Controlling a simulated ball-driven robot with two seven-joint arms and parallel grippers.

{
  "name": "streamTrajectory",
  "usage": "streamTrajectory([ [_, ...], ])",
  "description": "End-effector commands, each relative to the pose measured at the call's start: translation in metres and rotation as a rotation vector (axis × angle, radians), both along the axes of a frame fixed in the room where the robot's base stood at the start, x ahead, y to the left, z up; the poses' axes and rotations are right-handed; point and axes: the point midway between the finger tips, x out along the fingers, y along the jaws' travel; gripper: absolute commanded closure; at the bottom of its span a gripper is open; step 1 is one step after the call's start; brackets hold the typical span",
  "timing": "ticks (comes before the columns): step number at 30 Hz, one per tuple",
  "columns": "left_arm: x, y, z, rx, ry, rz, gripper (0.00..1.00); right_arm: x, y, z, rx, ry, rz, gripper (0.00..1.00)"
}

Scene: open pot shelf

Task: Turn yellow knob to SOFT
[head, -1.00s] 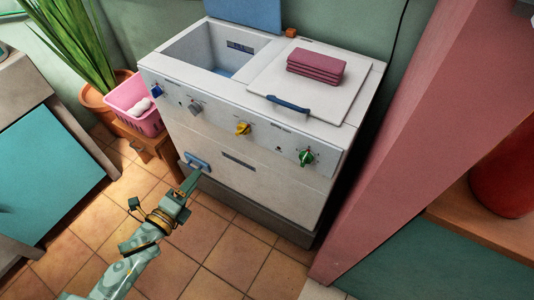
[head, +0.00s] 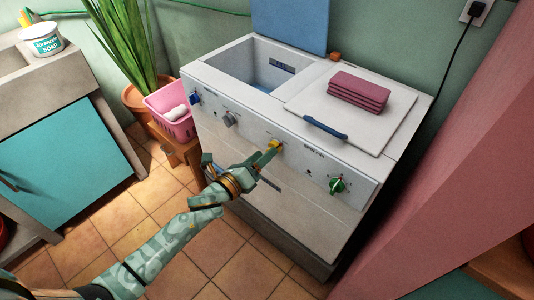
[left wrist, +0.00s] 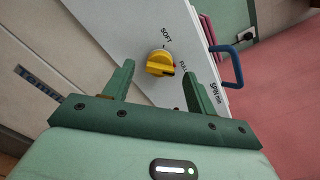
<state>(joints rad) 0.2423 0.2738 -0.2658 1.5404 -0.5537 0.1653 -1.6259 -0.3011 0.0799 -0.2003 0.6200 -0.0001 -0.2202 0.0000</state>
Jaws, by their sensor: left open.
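The yellow knob (head: 275,144) is on the front panel of a white twin-tub washing machine (head: 300,225). In the left wrist view the yellow knob (left wrist: 158,61) has a SOFT label above it and a partly hidden label, seemingly FULL, at its right. A dark mark on the knob's lower right side faces that second label. My left gripper (head: 267,158) is at the knob in the head view. In the left wrist view its open green fingers (left wrist: 158,74) stand on either side of the knob, with visible gaps. Contact is not seen. My right gripper is out of view.
A blue knob (head: 195,98), a grey knob (head: 231,119) and a green knob (head: 338,185) share the panel. A blue lid handle (head: 325,128) and folded maroon cloth (head: 358,91) are above. A pink basket (head: 170,112) stands left; a pink wall (head: 455,170) is right.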

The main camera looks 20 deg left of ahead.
Motion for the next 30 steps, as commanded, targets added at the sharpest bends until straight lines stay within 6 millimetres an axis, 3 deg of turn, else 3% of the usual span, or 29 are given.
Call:
streamTrajectory([
  [6,0.019,-0.007,-0.001,-0.001,0.0,0.0,0.43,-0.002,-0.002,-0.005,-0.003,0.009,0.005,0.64],
  [14,0.021,-0.008,0.0,-0.001,0.0,0.0,0.43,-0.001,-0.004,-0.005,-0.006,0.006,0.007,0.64],
  [15,0.021,-0.008,0.0,-0.001,0.0,0.0,0.46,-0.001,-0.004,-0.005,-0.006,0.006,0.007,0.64],
  [20,0.021,-0.008,0.0,-0.001,0.0,0.0,0.88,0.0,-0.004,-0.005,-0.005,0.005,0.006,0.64],
  [30,0.021,-0.007,0.0,-0.03,0.012,0.001,0.88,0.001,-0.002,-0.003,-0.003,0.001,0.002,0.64],
])
